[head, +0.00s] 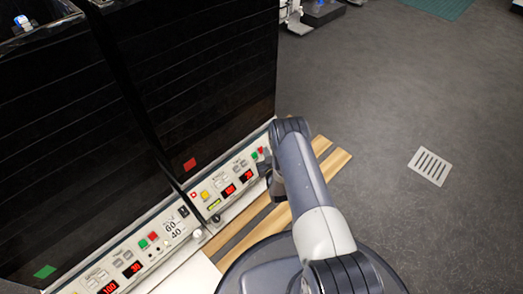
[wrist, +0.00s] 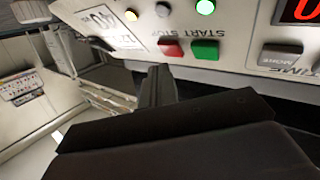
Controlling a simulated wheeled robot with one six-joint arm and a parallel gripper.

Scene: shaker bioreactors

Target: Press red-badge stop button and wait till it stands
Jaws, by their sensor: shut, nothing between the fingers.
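The machine with the red badge (head: 190,164) is a tall black-fronted cabinet with a pale control panel (head: 205,199). Its red stop button (head: 261,151) sits beside a green start button (head: 255,156) at the panel's right end, close to my arm. In the wrist view the panel is upside down, with the red stop button (wrist: 171,48) left of the green start button (wrist: 205,49). My gripper (wrist: 158,72) is shut and empty, its tip just below the red button in the picture; I cannot tell whether they touch. A small lamp (wrist: 205,7) is lit green.
A second black cabinet with a green badge (head: 45,271) stands to the left, with its own red and green buttons. A wooden slatted pallet (head: 335,163) lies under my arm. The grey floor to the right is open, with a drain grate (head: 431,166).

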